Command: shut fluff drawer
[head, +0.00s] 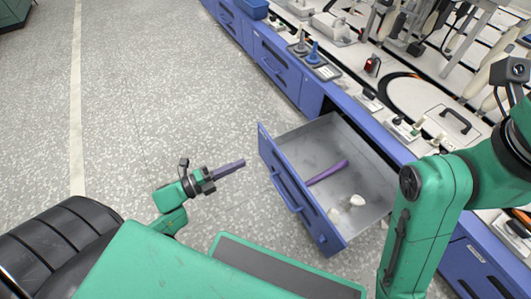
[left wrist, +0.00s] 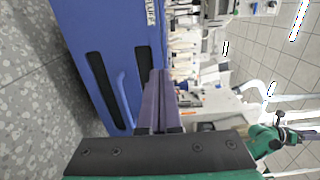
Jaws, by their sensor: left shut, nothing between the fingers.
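The fluff drawer (head: 305,200) is pulled well out of the blue bench, its grey inside showing. Its blue front has a bar handle (head: 285,190). A purple rod-like thing (head: 327,172) and white fluffy lumps (head: 350,203) lie inside. In the left wrist view, a blue front (left wrist: 85,45) with a handle (left wrist: 127,100) and a partly cut-off label fills the upper left. My left gripper (head: 242,162) is shut and empty, in front of the drawer front with a small gap. Its closed fingers (left wrist: 161,95) also show in the left wrist view.
The bench top (head: 425,95) holds tools, small stands and a pale round plate. Other blue drawers (head: 277,65) along the bench look shut. The speckled floor (head: 150,90) left of the open drawer is clear.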

